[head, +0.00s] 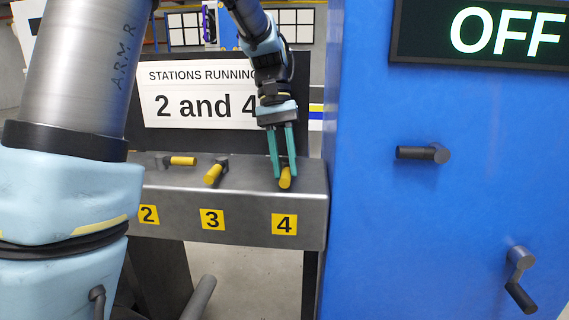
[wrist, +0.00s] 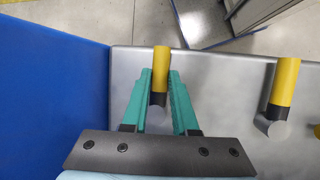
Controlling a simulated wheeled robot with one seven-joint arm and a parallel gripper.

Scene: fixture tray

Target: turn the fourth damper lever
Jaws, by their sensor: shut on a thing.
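The fourth damper lever (head: 285,180) has a yellow grip and sits above the yellow label 4 (head: 284,224) on the grey console. Its grip points toward the console's front edge. My gripper (head: 283,167) reaches down from above, its teal fingers on either side of this lever, shut on it. In the wrist view the lever's yellow grip (wrist: 161,60) sticks out between the fingertips (wrist: 160,82), with its dark base end partly between them. The sign (head: 200,95) behind reads "STATIONS RUNNING 2 and 4"; my arm covers its right end.
The third lever (head: 213,174) stands to the left, pointing toward the front; the second lever (head: 180,161) lies sideways, pointing right. A blue cabinet (head: 440,220) rises close to the right of the console, with a dark handle, a crank and a display reading OFF (head: 505,32).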

